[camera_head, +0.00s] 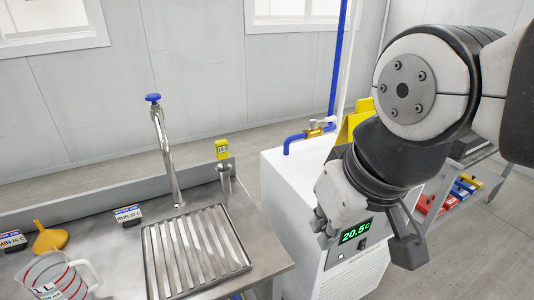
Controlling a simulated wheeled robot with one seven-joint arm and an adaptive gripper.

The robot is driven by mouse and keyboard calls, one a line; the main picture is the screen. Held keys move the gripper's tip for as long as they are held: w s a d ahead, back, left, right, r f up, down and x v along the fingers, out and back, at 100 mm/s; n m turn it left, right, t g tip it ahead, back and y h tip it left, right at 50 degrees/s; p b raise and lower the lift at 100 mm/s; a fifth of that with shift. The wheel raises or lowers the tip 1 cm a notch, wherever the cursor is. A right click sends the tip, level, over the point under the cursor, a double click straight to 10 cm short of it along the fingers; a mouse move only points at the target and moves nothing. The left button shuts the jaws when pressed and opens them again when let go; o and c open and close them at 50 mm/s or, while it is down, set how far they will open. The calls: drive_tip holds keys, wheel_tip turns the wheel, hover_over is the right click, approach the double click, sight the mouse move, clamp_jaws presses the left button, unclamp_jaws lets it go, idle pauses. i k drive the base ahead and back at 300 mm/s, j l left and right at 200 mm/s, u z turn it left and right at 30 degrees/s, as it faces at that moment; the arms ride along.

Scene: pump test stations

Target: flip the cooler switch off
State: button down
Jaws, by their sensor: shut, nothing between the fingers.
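The cooler (285,190) is a white floor-standing box right of the steel bench. Its front carries a lit green display (356,230) reading 20.5 C. Below the display are small controls (341,257), including a tiny green light. They are too small to tell which is the switch or how it is set. My arm hides part of the cooler's top and upper front. I cannot tell whether my gripper touches the cooler.
The steel bench (120,260) at left has a slatted drain grate (195,250), a blue-knobbed pipe (165,150), a yellow funnel (50,238) and a measuring jug (58,277). Blue piping with a brass valve (318,128) runs behind the cooler. Red, blue and yellow bins (447,197) stand right.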

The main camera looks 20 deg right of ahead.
sight(362, 246)
drive_tip(key=z, duration=0.95)
drive_tip(key=k+l+u, duration=0.2)
drive_tip(key=k+j+u, duration=0.25)
drive_tip(key=i+j, duration=0.05)
